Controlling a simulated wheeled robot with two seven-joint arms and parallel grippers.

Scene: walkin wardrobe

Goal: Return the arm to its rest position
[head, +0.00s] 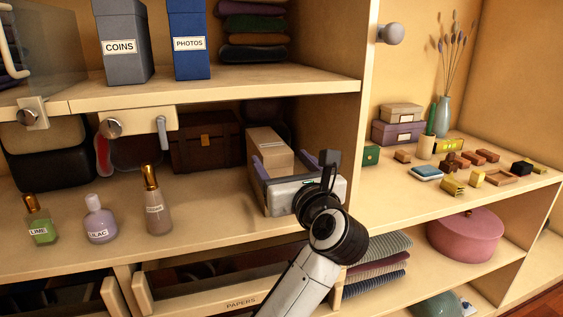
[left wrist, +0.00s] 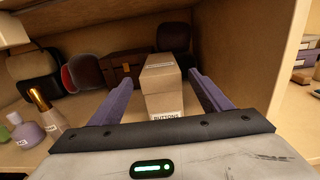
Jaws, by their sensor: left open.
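My left gripper (head: 292,172) reaches into the middle shelf bay of the wardrobe in the head view. Its two purple fingers are spread wide, and they also show in the left wrist view (left wrist: 157,100). A tan box (head: 270,152) stands on the shelf in front of the gripper. In the left wrist view the box (left wrist: 165,80) carries a label reading BUTTONS and appears between the fingers, with gaps on both sides. The gripper body hides the box's lower front in the head view. My right gripper is not in view.
Bottles labelled LIME (head: 40,222) and LILAC (head: 100,222), and a gold-capped bottle (head: 156,205), stand left. A brown chest (head: 203,145) is behind. The upper shelf (head: 200,90) overhangs, and a vertical panel (head: 350,120) stands right. Below is an open PAPERS drawer (head: 240,300).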

